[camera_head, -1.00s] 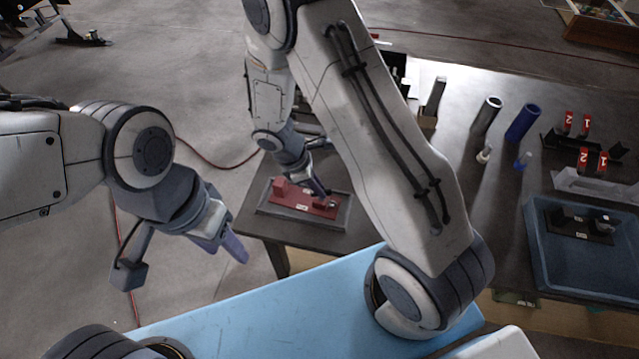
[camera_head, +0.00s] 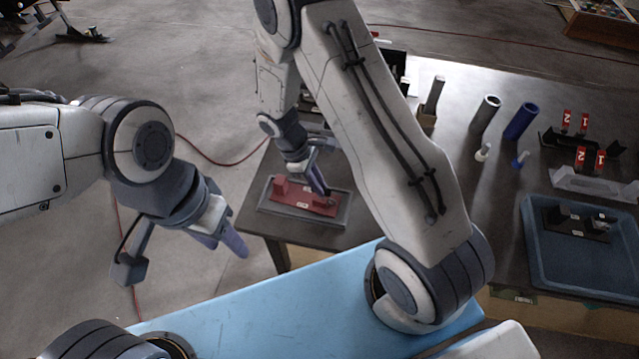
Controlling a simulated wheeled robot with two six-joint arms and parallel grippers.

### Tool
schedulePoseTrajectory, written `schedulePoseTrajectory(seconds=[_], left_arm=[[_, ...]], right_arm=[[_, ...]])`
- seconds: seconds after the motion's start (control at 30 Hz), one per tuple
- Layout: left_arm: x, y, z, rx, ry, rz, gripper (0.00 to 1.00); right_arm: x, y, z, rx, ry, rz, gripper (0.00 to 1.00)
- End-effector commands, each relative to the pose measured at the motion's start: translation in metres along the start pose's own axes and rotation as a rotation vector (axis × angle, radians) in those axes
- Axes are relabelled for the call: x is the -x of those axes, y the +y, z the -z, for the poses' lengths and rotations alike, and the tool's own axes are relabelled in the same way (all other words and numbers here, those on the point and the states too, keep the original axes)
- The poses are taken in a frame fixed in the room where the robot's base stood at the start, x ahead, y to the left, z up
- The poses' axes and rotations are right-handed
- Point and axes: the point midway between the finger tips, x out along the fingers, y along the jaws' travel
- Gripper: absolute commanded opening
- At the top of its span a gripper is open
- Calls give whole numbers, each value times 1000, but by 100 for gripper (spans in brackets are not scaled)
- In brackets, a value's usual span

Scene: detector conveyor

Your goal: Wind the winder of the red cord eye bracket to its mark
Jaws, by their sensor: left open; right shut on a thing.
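The red cord eye bracket (camera_head: 297,203) sits in a grey tray (camera_head: 268,209) at the near left corner of the dark table. It has a raised red block at its left end and small white labels. My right gripper (camera_head: 321,193) reaches down over the bracket's right end and is shut on the winder there. The winder is small and mostly hidden by the fingers, and its mark cannot be made out. My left gripper (camera_head: 190,254) is open and empty, out over the floor left of the table.
A blue tray (camera_head: 533,262) with a black bracket (camera_head: 577,221) stands at the right. Grey (camera_head: 486,115) and blue (camera_head: 521,121) cylinders and red numbered tags (camera_head: 583,158) stand farther back. My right arm crosses above the table's middle.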

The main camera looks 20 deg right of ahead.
Motion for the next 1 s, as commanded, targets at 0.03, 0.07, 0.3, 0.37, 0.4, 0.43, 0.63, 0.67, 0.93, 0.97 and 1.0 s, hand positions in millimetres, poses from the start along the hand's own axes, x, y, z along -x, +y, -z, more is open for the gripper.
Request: schedulePoseTrajectory(seconds=[0.03, 0.07, 0.3, 0.37, 0.4, 0.43, 0.63, 0.67, 0.93, 0.97, 1.0], left_arm=[[0, 0, 0, 0, 0, 0, 50], [0, 0, 0, 0, 0, 0, 50], [0, 0, 0, 0, 0, 0, 50], [0, 0, 0, 0, 0, 0, 50], [0, 0, 0, 0, 0, 0, 50], [0, 0, 0, 0, 0, 0, 50], [-1, 0, 0, 0, 0, 0, 50], [-2, 0, 0, 0, 0, 0, 50], [-12, -1, -1, 0, 0, 0, 50], [-13, -1, -1, -1, 0, 0, 50], [-14, -1, -1, -1, 0, 0, 50]], right_arm=[[0, 0, 0, 0, -1, 0, 0], [0, 0, 0, 0, -1, 0, 0], [0, 0, 0, 1, 0, 0, 44], [0, 0, 0, 1, 0, 0, 44], [0, 0, 0, 1, 0, 0, 44], [0, 0, 0, 1, 0, 0, 44], [3, 0, 0, 1, 1, -2, 44], [6, 1, 1, 1, 2, -3, 44], [52, 0, 2, 0, 6, -5, 44], [58, 0, 2, 1, 7, -5, 44], [66, 1, 2, 2, 5, -5, 44]])
